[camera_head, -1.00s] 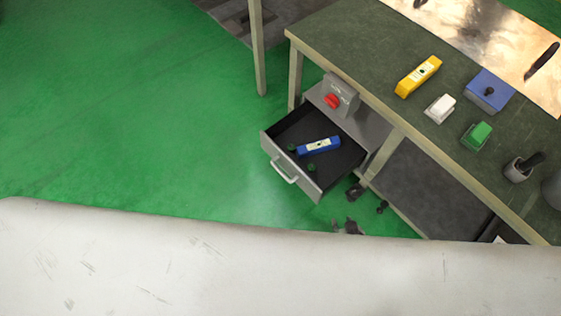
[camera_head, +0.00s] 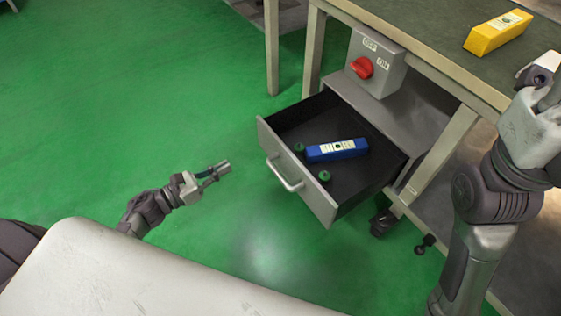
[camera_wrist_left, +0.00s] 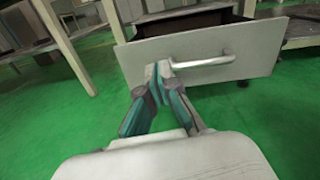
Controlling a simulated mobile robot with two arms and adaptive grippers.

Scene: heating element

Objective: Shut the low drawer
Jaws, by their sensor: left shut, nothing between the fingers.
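The low drawer (camera_head: 322,215) is pulled out under the workbench, with a metal handle (camera_head: 285,174) on its front. A blue block-shaped tool (camera_head: 337,150) and green round pieces (camera_head: 324,176) lie inside. My left gripper (camera_head: 224,170) is shut and empty, to the left of the drawer front and apart from it in the head view. In the left wrist view the drawer front (camera_wrist_left: 250,60) fills the upper middle, and my left fingertips (camera_wrist_left: 160,68) appear near the left end of the handle (camera_wrist_left: 205,63). My right arm shows at the right; its fingers are cut off or unclear.
A grey box with a red switch (camera_head: 362,67) is mounted above the drawer. A yellow block-shaped tool (camera_head: 497,33) lies on the workbench (camera_head: 420,28). A bench leg (camera_head: 440,152) stands right of the drawer. The green floor in front of the drawer is clear.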

